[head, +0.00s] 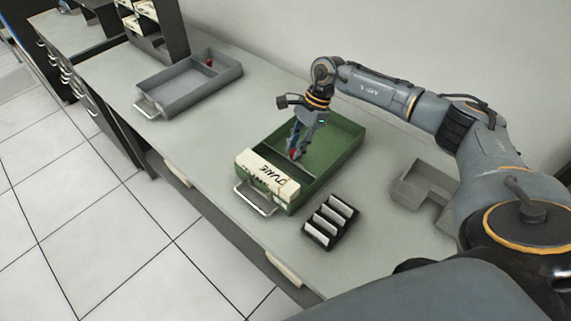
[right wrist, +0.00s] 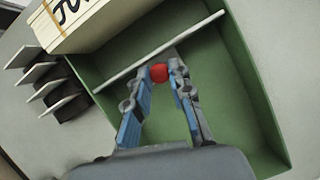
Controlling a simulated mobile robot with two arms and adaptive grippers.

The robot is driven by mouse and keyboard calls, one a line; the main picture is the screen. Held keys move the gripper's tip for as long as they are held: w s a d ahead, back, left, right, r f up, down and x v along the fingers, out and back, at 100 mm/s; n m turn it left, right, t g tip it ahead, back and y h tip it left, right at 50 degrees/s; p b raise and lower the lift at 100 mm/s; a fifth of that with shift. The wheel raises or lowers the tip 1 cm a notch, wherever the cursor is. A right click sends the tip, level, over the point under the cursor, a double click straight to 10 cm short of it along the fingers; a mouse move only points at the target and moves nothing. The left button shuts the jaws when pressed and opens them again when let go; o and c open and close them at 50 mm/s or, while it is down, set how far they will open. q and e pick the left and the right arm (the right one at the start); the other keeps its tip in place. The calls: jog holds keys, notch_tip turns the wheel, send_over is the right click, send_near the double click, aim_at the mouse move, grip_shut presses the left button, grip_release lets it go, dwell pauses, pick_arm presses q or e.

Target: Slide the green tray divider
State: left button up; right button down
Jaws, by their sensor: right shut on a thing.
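The green tray (head: 340,150) lies on the counter in the middle of the head view, its metal handle toward the front edge. A block of cream punch cards (head: 268,173) with black lettering fills its front end. The divider (right wrist: 190,34) shows in the right wrist view as a thin pale edge across the green tray, close to the cards. It has a red knob (right wrist: 159,73). My right gripper (head: 295,155) reaches down into the tray and its fingertips are shut on the red knob. My left gripper is in neither view.
A black rack (head: 331,221) with several white cards stands just right of the tray. A grey tray (head: 189,84) with a red knob lies to the left, by a card cabinet (head: 157,30). A grey L-shaped holder (head: 424,184) sits at the right. Behind the divider the tray floor is empty.

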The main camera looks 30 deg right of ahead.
jog(key=d+b, duration=0.1)
jog(key=w+d+b, duration=0.1)
jog(key=d, duration=0.1)
jog(key=d+b, duration=0.1)
jog(key=shift+w+d+f, duration=0.25)
jog(key=shift+w+d, duration=0.1)
jog(key=shift+w, duration=0.05)
jog(key=shift+w+d+r+b, duration=0.1)
jog(key=shift+d+r+b, duration=0.1)
jog(key=shift+d+b, duration=0.3)
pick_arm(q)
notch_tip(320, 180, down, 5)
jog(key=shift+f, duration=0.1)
pick_arm(e)
jog(key=shift+r, duration=0.1)
jog(key=c, duration=1.2)
grip_release()
jog(key=shift+o, duration=0.2)
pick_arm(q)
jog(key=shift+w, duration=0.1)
pick_arm(e)
jog(key=v, duration=1.2)
